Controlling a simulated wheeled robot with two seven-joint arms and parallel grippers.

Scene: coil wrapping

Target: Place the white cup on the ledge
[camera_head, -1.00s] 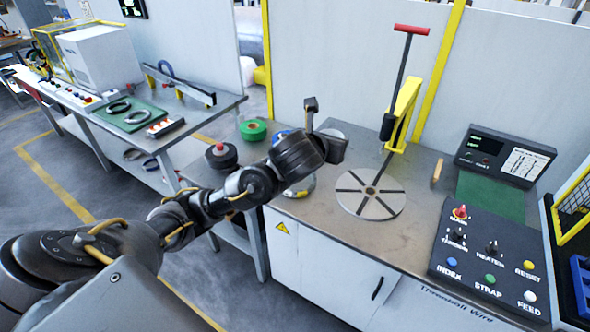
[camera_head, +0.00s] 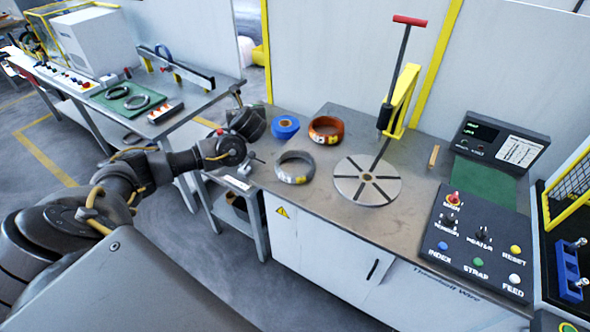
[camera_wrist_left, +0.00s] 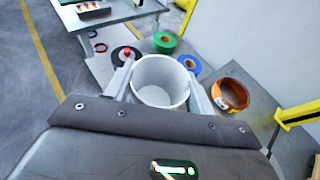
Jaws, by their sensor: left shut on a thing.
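The white cup (camera_wrist_left: 160,80) sits upright between the two fingers of my left gripper (camera_wrist_left: 160,72) in the left wrist view, its open rim facing the camera. The gripper is shut on it. In the head view the dark left hand (camera_head: 247,123) is at the left end of the workbench (camera_head: 300,215), and the cup is hidden there. A lower grey side shelf (camera_head: 237,183) adjoins the bench's left end; I cannot tell whether it is the ledge. My right gripper is not in view.
A blue reel (camera_head: 285,126), an orange coil (camera_head: 326,129) and a grey coil (camera_head: 294,167) lie near the hand. A green reel (camera_wrist_left: 164,42) and a black reel (camera_wrist_left: 126,56) are beyond the cup. A slotted disc (camera_head: 367,180) and yellow lever stand (camera_head: 405,95) occupy mid-bench.

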